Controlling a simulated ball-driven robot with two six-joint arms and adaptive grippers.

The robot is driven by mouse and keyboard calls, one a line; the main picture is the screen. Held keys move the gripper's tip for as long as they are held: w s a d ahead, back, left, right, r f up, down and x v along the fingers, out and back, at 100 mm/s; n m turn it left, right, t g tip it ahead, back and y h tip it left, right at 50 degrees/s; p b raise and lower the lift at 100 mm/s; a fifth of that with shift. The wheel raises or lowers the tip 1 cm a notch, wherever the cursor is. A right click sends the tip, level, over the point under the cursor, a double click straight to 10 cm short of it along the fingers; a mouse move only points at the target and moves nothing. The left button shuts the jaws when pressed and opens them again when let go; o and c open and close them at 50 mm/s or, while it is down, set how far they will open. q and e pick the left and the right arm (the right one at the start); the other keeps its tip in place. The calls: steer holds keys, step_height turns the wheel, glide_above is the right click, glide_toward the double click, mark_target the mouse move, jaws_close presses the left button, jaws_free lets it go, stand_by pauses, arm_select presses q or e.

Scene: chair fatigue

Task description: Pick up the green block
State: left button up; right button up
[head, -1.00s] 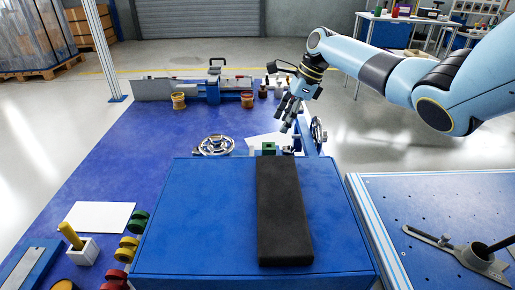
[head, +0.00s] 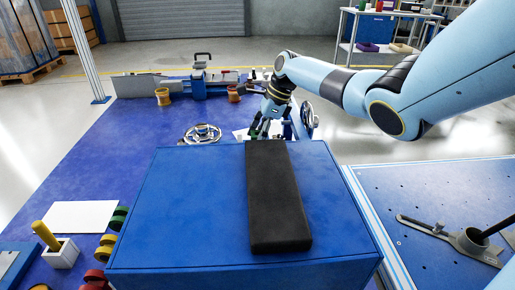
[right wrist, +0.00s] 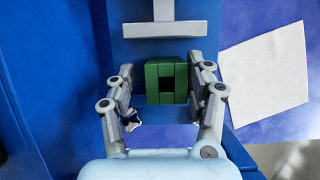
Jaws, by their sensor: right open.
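The green block (right wrist: 152,82) shows in the right wrist view, with a dark square opening in its face. It rests at a blue surface below a grey T-shaped bar (right wrist: 163,29). My right gripper (head: 266,131) is behind the black pad in the head view, pointing down. In the right wrist view its two fingers are spread, one on each side of the block, with gaps visible. In the head view the block is mostly hidden by the gripper and hard to make out. My left gripper is out of view.
A black pad (head: 275,200) lies on a large blue box (head: 190,215) in front of the gripper. A metal handwheel (head: 202,133) is left of it and another wheel (head: 307,118) stands close on its right. White paper (right wrist: 265,82) lies beside the block.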

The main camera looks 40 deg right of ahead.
steer(key=shift+r, duration=0.15)
jaws_close()
